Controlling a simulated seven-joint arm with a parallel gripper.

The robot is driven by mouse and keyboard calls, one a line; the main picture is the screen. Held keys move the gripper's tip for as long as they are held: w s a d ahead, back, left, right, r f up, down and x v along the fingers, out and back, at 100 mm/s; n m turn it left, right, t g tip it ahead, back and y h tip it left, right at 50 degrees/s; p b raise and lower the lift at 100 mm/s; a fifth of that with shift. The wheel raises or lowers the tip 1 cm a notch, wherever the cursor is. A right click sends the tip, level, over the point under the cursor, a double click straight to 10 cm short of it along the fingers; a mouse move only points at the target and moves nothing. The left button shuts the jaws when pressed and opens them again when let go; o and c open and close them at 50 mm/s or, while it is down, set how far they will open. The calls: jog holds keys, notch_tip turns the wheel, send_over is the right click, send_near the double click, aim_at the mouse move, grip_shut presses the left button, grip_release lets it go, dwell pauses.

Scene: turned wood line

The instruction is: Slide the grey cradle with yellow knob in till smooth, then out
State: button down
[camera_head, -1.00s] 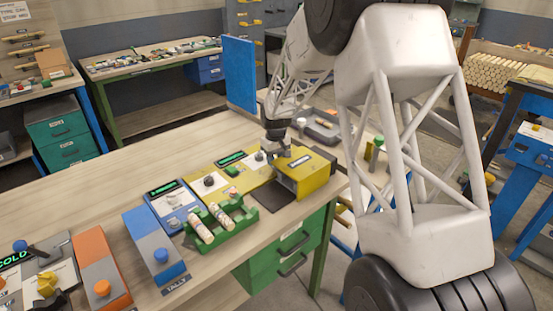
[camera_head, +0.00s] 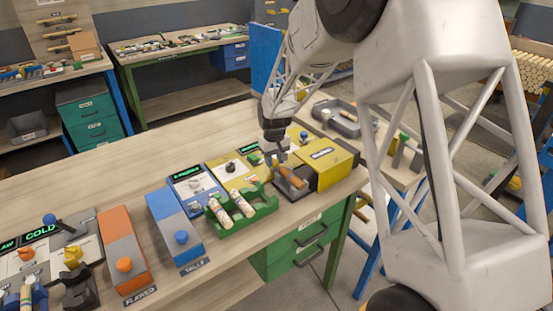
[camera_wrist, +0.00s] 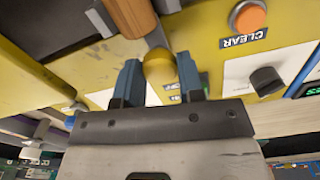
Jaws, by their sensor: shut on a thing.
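My gripper (camera_head: 282,160) is at the left side of the yellow machine (camera_head: 336,170). In the wrist view its two blue fingers (camera_wrist: 157,84) are shut on the yellow knob (camera_wrist: 158,66). The grey cradle (camera_head: 291,190) is outside the machine's housing, on its left side in the head view. A brown turned wood piece (camera_head: 293,178) lies on the cradle; it also shows in the wrist view (camera_wrist: 131,14). The surface finish of the piece is too small to judge. The knob is hidden by my gripper in the head view.
A green rack (camera_head: 262,208) with two pale wood pieces stands left of the machine. A yellow panel (camera_head: 230,172) and an orange CLEAR button (camera_wrist: 248,17) are close by. Blue-grey (camera_head: 176,222) and orange-grey (camera_head: 122,258) boxes stand further left. The bench's back is clear.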

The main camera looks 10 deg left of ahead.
jog(key=c, duration=0.7)
grip_release()
jog(key=shift+s+a, duration=0.15)
jog(key=shift+a, duration=0.05)
jog(key=shift+c, duration=0.2)
jog(key=shift+r, duration=0.1)
jog(key=shift+r, duration=3.8)
jog(key=shift+d+r, duration=0.1)
